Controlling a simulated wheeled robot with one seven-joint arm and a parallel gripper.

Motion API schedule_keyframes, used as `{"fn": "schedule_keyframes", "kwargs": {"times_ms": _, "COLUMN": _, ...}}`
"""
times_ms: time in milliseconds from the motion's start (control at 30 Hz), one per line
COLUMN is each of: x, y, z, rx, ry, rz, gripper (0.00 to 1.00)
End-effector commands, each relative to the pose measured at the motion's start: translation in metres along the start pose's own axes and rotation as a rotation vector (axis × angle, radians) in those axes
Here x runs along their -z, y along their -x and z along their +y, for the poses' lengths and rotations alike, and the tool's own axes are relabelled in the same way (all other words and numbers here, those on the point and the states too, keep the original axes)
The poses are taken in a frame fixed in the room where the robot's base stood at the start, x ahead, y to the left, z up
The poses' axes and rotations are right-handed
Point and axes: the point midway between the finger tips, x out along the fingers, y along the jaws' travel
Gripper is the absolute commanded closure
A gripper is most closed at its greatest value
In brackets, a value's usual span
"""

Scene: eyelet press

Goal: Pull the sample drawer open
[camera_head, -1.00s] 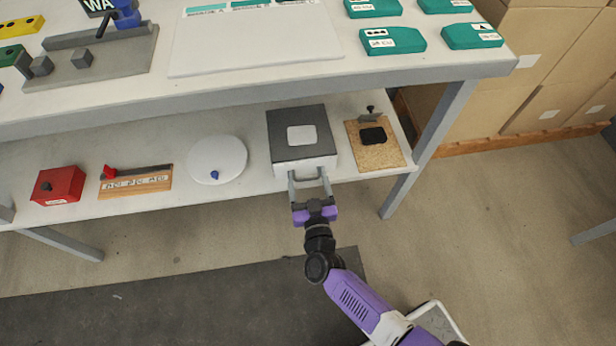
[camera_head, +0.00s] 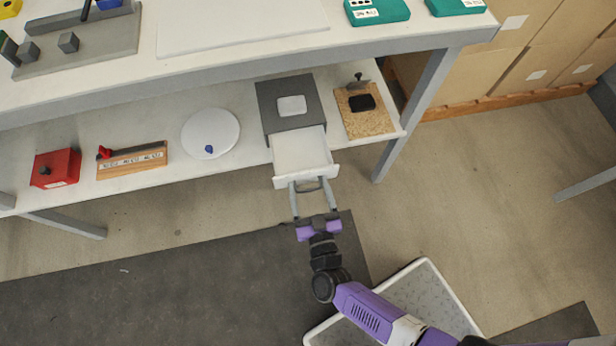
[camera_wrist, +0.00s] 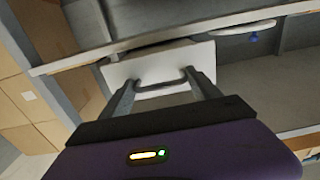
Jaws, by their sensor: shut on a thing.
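The sample drawer (camera_head: 301,152) is a white tray standing well out of its dark grey housing (camera_head: 268,105) on the lower shelf. Its inside looks empty in the head view. The drawer's white front also shows in the wrist view (camera_wrist: 150,66). A grey bar handle (camera_head: 311,187) is on the front, and it appears between my fingers in the wrist view (camera_wrist: 160,86). My gripper (camera_head: 308,186) is shut on the handle, with its purple body in front of the drawer. The exact finger contact is small and partly hidden.
A cork board with a black pad (camera_head: 362,102) lies right of the housing. A white disc (camera_head: 211,134), a wooden rack (camera_head: 132,160) and a red box (camera_head: 56,167) stand left. A table leg (camera_head: 418,112) is at the right. Floor before the drawer is open.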

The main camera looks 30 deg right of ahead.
Motion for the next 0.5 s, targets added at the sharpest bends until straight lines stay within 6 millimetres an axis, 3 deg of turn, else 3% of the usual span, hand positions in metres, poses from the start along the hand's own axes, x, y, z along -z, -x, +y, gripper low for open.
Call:
{"fn": "schedule_keyframes", "kwargs": {"times_ms": 67, "x": -0.0006, "y": -0.0011, "z": 0.0062, "rx": -0.016, "ry": 0.000, "rz": 0.001, "gripper": 1.00}}
{"fn": "schedule_keyframes", "kwargs": {"times_ms": 100, "x": -0.0006, "y": -0.0012, "z": 0.0064, "rx": -0.016, "ry": 0.000, "rz": 0.001, "gripper": 0.20}}
{"fn": "schedule_keyframes", "kwargs": {"times_ms": 500, "x": -0.0005, "y": -0.0009, "z": 0.0028, "rx": -0.007, "ry": 0.000, "rz": 0.000, "gripper": 0.20}}
